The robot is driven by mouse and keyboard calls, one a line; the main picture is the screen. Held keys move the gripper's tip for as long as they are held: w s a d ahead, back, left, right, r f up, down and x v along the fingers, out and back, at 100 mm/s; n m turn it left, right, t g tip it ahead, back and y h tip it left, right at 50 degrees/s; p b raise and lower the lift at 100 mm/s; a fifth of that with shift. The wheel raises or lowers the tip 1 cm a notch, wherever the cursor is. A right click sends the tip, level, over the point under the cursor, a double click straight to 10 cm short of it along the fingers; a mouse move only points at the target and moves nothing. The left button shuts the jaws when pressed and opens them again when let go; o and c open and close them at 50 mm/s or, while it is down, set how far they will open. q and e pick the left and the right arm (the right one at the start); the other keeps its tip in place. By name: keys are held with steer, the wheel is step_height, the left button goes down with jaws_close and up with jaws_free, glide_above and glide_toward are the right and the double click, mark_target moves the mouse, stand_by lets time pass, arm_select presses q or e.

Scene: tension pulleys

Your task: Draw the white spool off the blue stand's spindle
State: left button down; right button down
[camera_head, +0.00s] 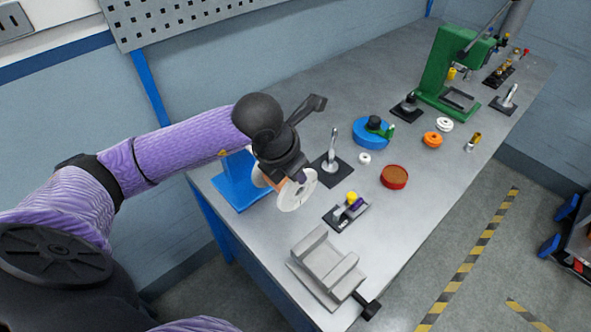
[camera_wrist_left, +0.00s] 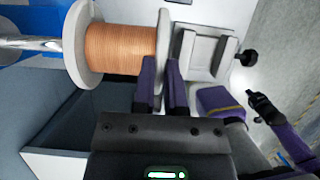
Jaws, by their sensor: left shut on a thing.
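The white spool (camera_head: 297,190) has white flanges and a copper-coloured winding. It is beside the blue stand (camera_head: 238,182), partly hidden by my left gripper (camera_head: 285,172). In the left wrist view the spool (camera_wrist_left: 120,42) lies sideways, and my left gripper's purple fingers (camera_wrist_left: 162,78) are shut on its right flange. The metal spindle (camera_wrist_left: 30,43) runs from the blue stand (camera_wrist_left: 8,52) at the left up to the left flange. How far it reaches inside is hidden. My right gripper (camera_wrist_left: 262,106) appears small and dark in that view, its jaws unclear.
A grey vise-like block (camera_head: 327,265) stands at the table's near end. A black base with an upright pin (camera_head: 331,168) and a small black fixture with a yellow knob (camera_head: 346,211) are close to the spool. A red round tray (camera_head: 394,177) and green press (camera_head: 440,75) stand farther off.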

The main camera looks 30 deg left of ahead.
arm_select(q)
steer(key=d, duration=0.1)
steer(key=s+d, duration=0.1)
steer(key=d, duration=0.1)
steer(key=shift+d, duration=0.2)
stand_by(0.3)
stand_by(0.4)
steer(key=shift+d, duration=0.1)
steer(key=d, duration=0.1)
steer(key=s+d, duration=0.1)
steer(key=d, duration=0.1)
stand_by(0.6)
stand_by(0.4)
steer(key=shift+d, duration=0.1)
